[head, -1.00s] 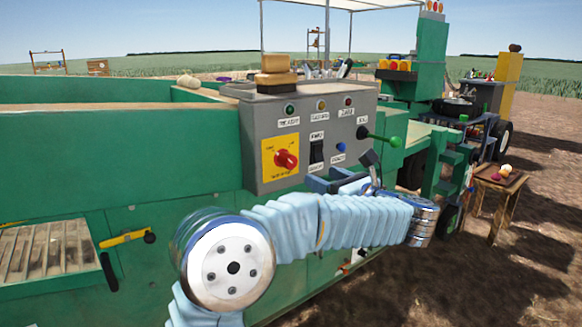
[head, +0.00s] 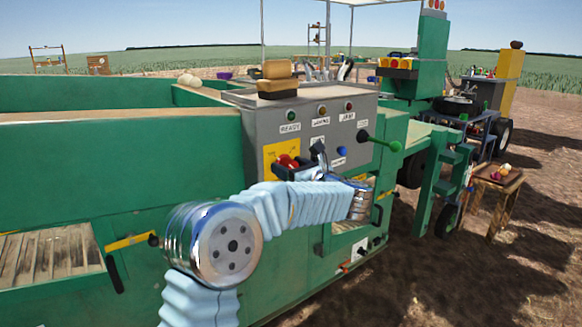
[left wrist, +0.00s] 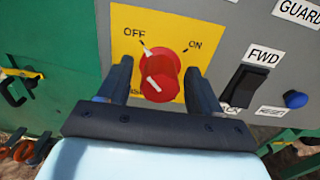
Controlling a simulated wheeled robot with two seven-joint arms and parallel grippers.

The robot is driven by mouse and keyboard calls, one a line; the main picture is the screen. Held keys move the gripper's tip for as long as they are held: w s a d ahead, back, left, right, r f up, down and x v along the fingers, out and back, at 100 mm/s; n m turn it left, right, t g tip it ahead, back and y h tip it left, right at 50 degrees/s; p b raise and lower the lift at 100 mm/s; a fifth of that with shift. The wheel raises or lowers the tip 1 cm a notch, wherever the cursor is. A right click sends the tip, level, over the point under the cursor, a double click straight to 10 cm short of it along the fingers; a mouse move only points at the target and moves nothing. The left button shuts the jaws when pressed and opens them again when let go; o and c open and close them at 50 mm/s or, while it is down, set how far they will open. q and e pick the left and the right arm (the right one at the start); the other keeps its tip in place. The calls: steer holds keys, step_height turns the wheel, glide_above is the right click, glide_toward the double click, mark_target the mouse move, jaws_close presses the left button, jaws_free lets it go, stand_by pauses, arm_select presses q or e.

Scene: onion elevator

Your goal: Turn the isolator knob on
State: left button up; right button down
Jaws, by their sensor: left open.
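The red isolator knob (left wrist: 160,75) sits on a yellow plate (left wrist: 125,22) marked OFF at upper left and ON at upper right. The white line on the knob slants toward the OFF side. In the head view the knob (head: 287,160) is partly hidden by my gripper. My left gripper (head: 302,163) is in front of the plate. In the left wrist view its open fingers (left wrist: 158,66) stand on either side of the knob, with space showing beside it. Whether they touch it is not clear. My right gripper is not in view.
The grey control box (head: 235,125) carries several lamps and labels. A black FWD switch (left wrist: 243,87) and a blue button (left wrist: 295,99) lie right of the knob. A green-tipped lever (head: 394,146) sticks out at the box's right side.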

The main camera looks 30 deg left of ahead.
arm_select(q)
steer(key=c, duration=1)
steer(key=shift+c, duration=0.2)
